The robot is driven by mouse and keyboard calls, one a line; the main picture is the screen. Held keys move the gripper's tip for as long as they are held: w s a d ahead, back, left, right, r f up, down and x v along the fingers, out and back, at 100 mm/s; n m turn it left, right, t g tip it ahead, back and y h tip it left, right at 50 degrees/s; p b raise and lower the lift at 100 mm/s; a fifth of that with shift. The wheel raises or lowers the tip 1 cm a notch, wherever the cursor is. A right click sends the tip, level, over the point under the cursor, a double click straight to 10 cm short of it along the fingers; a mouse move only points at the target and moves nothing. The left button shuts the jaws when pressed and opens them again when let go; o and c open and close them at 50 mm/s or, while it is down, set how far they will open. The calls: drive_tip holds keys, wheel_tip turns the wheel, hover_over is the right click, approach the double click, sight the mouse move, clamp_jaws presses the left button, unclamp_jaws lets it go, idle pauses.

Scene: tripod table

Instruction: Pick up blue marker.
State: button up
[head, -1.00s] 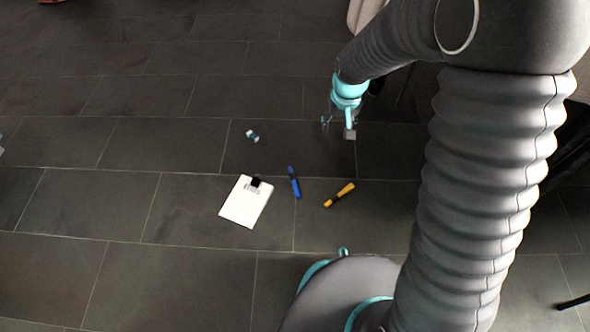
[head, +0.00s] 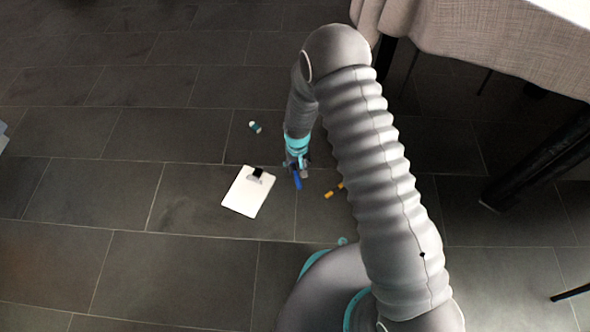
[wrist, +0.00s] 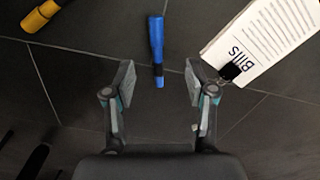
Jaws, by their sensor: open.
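The blue marker (head: 297,181) lies on the dark tiled floor, just to the right of the clipboard in the head view. I cannot tell the exact height of the fingers above the floor.
A white clipboard (head: 247,195) with a black clip and a printed sheet headed "Bills" lies left of the marker. A yellow marker (head: 335,190) lies to the right, partly hidden by my arm. A small white-and-teal item (head: 255,127) lies farther back. A cloth-covered table (head: 480,40) stands at upper right.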

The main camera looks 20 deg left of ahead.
hover_over(298, 180)
drive_tip(key=f, duration=0.4)
drive_tip(key=shift+s+a+f, duration=0.15)
drive_tip(key=shift+s+f, duration=0.05)
drive_tip(key=shift+f, duration=0.1)
drive_tip(key=shift+w+f+b, duration=0.15)
drive_tip(key=shift+f+b, duration=0.05)
drive_tip(key=shift+f, duration=1.15)
drive_tip(key=shift+w+f+b, duration=0.1)
drive_tip(key=shift+f+b, duration=0.1)
drive_tip(key=shift+f, duration=1.15)
drive_tip(key=shift+d, duration=0.2)
drive_tip(key=c, duration=1)
